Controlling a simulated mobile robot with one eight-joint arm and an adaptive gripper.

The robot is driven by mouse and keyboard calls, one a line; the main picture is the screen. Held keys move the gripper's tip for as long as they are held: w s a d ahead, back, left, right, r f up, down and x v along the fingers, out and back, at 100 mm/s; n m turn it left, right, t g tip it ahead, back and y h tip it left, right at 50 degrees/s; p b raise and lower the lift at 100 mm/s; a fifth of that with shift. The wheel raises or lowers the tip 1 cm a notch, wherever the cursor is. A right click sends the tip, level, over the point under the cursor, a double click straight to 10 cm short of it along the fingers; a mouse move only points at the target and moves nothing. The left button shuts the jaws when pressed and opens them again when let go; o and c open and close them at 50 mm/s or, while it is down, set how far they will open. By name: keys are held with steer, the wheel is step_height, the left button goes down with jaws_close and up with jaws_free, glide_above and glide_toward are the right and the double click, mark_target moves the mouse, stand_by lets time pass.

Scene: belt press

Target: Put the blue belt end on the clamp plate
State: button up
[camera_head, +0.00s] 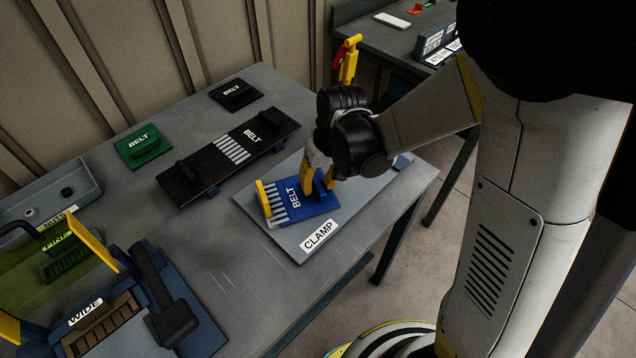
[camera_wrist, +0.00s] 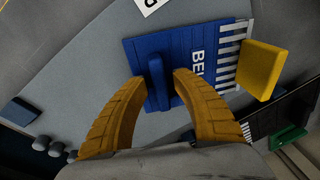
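The blue belt end (camera_head: 312,206) is a flat blue piece lettered BELT, with pale teeth along its left edge. It lies over the grey clamp plate (camera_head: 355,207), which carries a CLAMP label; I cannot tell whether it rests fully on it. The teeth face a yellow upright block (camera_head: 263,203). My gripper (camera_head: 318,187) is low over the belt end. In the wrist view, its yellow fingers (camera_wrist: 160,76) stand on both sides of the blue upright handle (camera_wrist: 158,85). Whether both fingertips press on the handle is unclear.
A black belt piece (camera_head: 200,165) with white teeth lies behind, with a small black piece (camera_head: 236,94) and a green one (camera_head: 143,146). At the left stand a grey tray (camera_head: 80,185) and a blue fixture labelled WIDE (camera_head: 180,300). The table front (camera_head: 250,270) is bare.

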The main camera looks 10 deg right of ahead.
step_height(320, 180, up, 12)
steer(key=s+d+p, duration=0.1)
steer(key=d+p, duration=0.1)
steer(key=p, duration=0.3)
steer(key=s+d+r+m+t+h, duration=0.1)
steer(key=s+d+r+m+t, duration=0.1)
steer(key=s+d+r+t, duration=0.4)
steer(key=s+d+r, duration=0.1)
steer(key=s+r, duration=0.2)
steer(key=s, duration=0.2)
steer(key=shift+s+r+h, duration=0.25)
steer(key=shift+h, duration=0.05)
steer(key=shift+d, duration=0.1)
step_height(320, 180, down, 3)
steer(key=b, duration=0.3)
steer(key=shift+r, duration=0.1)
